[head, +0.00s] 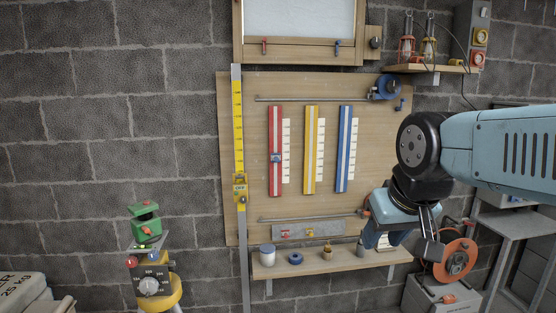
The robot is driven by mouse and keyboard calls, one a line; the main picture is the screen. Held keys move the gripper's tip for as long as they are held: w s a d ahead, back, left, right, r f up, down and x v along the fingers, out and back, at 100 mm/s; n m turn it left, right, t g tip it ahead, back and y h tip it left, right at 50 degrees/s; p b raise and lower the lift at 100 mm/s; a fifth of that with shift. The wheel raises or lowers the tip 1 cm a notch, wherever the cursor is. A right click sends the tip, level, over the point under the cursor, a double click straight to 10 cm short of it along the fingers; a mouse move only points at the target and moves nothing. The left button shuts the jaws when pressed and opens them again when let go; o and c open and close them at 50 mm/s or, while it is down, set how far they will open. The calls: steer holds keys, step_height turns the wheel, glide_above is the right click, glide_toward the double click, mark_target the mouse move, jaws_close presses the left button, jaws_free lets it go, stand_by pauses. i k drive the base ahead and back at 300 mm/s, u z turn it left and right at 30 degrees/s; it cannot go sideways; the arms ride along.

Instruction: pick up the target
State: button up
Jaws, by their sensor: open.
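Nothing in the head view is plainly marked as the target, and I cannot tell which thing it is. A tall yellow measuring staff (238,130) stands against the board, with a yellow sliding piece (240,188) on it. A green device (144,226) sits on a yellow stand with a dial (150,285) at the lower left. My gripper (431,238) hangs at the right, pointing down, in front of the board's lower right area. It is open and well apart from the staff and the green device. Its fingertips are small and partly hard to make out.
A wooden board (229,100) carries red (275,170), yellow (310,150) and blue (345,150) strips. A shelf (330,261) below holds small containers. An orange reel (455,259) stands close by my gripper. Sacks (30,300) lie lower left. A grey table (510,222) stands right.

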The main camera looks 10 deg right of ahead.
mark_target(276, 158)
steer(key=z, duration=0.5)
steer(key=i, duration=1.75)
steer(key=u, duration=0.5)
steer(key=k, duration=0.85)
steer(key=u, duration=0.2)
steer(key=i, duration=0.85)
steer(key=z, duration=0.1)
